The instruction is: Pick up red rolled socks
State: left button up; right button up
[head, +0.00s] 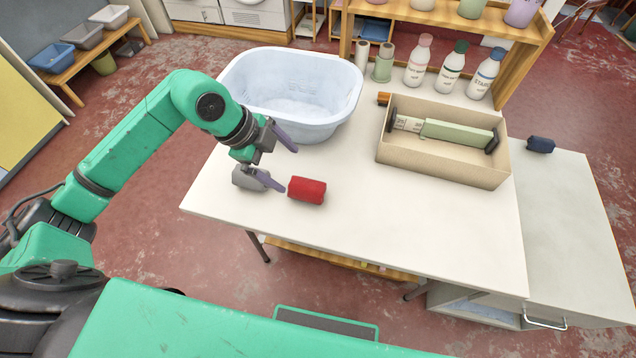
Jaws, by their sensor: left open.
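The red rolled socks (307,190) lie on the white table (400,230), left of its middle and near its front edge. My left gripper (281,163) is open, just left of and above the red socks, with its two purple-grey fingers apart. The lower fingertip shows close to the left end of the socks; I cannot tell whether it touches. Nothing shows between the fingers. My right gripper does not show.
A pale blue basin (340,105) stands behind my left gripper. A tan box (440,166) holding a green roller stands at the right. Several bottles (450,72) stand behind it. Dark blue rolled socks (541,144) lie on the side cabinet. The table's front middle is clear.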

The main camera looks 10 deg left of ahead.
aim_at(302, 184)
pick_arm(q)
jog(key=x, duration=0.4)
jog(key=shift+s+a+f, duration=0.1)
jog(key=shift+a+f, duration=0.05)
jog(key=p+x, duration=0.1)
jog(key=x, duration=0.6)
jog(key=shift+f, duration=0.1)
jog(key=c, duration=1.1)
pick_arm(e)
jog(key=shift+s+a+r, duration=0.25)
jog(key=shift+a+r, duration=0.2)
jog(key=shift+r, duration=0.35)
